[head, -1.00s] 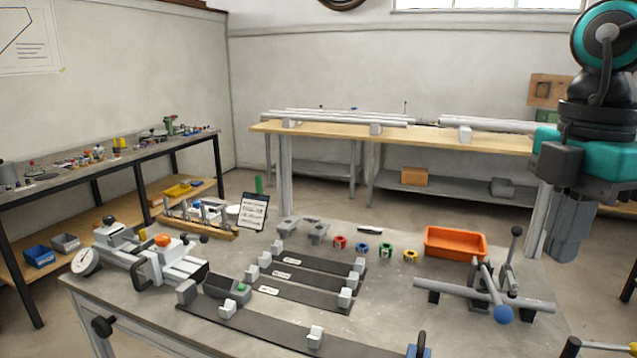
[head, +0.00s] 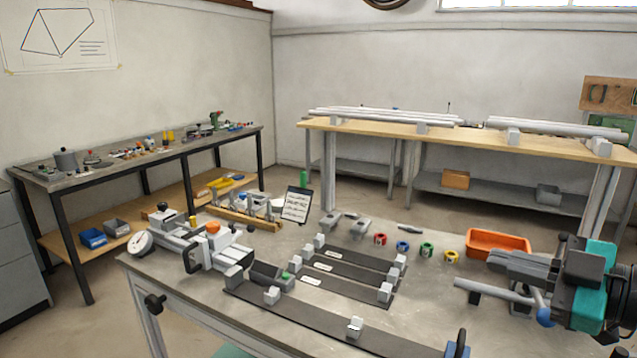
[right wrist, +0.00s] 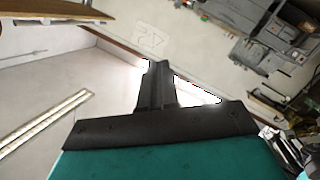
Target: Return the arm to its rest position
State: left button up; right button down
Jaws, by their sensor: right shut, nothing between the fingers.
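My right gripper (head: 494,258) comes in from the right edge in the head view, in front of the fixture with the grey tube (head: 468,285) at the bench's right end. It hides much of that fixture; a blue knob (head: 544,316) shows below it. In the right wrist view the dark fingers (right wrist: 156,78) are together with nothing between them. How far the gripper is above the bench I cannot tell. My left gripper is not in view.
The grey bench (head: 330,320) holds black strips with grey blocks, coloured rings, an orange bin (head: 498,243) and a clamp device (head: 205,243). A wooden-topped table (head: 470,138) with long tubes stands behind. A side bench (head: 100,172) stands at left.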

jog(key=s+d+f+m+h, duration=0.1)
jog(key=d+f+m+h, duration=0.1)
jog(key=f+m+h, duration=0.2)
jog(key=s+d+f+m+t+h, duration=0.1)
jog(key=s+d+f+m+h, duration=0.1)
jog(key=f+m+h, duration=0.2)
jog(key=s+d+f+m+h, duration=0.1)
jog(key=d+f+m+h, duration=0.1)
jog(key=f+m+h, duration=0.3)
jog(key=shift+s+d+f, duration=0.1)
jog(key=shift+s+f, duration=0.1)
jog(key=shift+f, duration=0.85)
jog(key=shift+s+d+f, duration=0.1)
jog(key=shift+s+f, duration=0.1)
jog(key=shift+f, duration=0.8)
jog(key=s+a+f+g+y, duration=0.1)
jog(key=s+a+f+g, duration=0.45)
jog(key=s, duration=0.25)
jog(key=s+a+f+g+y, duration=0.1)
jog(key=s+a+f+g, duration=0.4)
jog(key=s, duration=0.3)
jog(key=w+a+f+t+b, duration=0.1)
jog(key=w+f+t+b, duration=0.1)
jog(key=f, duration=0.5)
jog(key=w+a+f+t+y+b, duration=0.1)
jog(key=w+a+f+t+b, duration=0.1)
jog(key=w+f+t, duration=0.3)
jog(key=shift+a+f+t, duration=0.3)
jog(key=shift+f+t, duration=0.35)
jog(key=shift+f, duration=0.3)
